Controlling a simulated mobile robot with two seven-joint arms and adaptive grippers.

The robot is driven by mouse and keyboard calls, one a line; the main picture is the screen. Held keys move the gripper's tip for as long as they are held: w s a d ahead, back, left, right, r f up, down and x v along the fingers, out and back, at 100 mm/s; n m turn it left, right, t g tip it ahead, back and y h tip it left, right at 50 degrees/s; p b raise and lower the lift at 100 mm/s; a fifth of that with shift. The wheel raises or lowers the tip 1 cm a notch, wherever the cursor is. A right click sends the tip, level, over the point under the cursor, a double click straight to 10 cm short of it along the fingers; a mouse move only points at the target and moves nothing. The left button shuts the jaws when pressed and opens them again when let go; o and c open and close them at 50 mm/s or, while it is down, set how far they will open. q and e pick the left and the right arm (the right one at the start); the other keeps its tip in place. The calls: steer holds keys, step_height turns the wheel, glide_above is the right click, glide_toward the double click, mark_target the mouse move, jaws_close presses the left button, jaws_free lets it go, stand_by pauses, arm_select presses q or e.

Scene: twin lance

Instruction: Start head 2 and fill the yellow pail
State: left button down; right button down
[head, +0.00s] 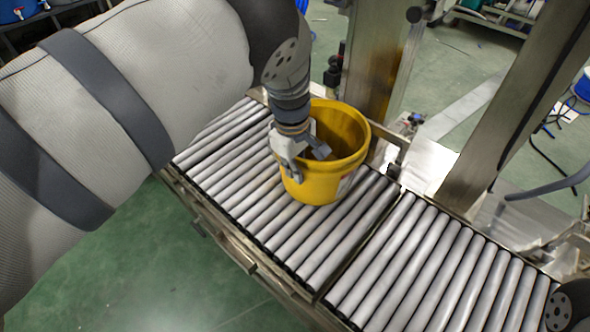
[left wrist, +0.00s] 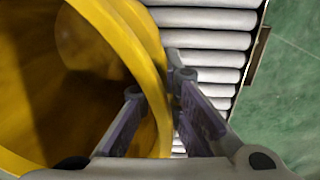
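The yellow pail (head: 325,189) stands upright and open-topped on the roller conveyor (head: 290,235), below the steel column. Its inside looks yellow, with no contents that I can make out. My left gripper (head: 303,150) is at the pail's near-left rim, with one finger inside the wall and one outside. In the left wrist view, the pail's rim (left wrist: 150,50) passes between the two spread fingers (left wrist: 160,92). The fingers look apart, though contact with the wall is hard to judge. No control or label for head 2 can be made out.
Two steel columns (head: 375,65) (head: 515,105) rise behind the conveyor. A small fitting (head: 412,122) sits at its back edge, right of the pail. The rollers right of the pail are clear. Green floor (head: 140,270) lies in front.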

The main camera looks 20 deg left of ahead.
arm_select(q)
steer(key=c, duration=1.7)
jaws_free()
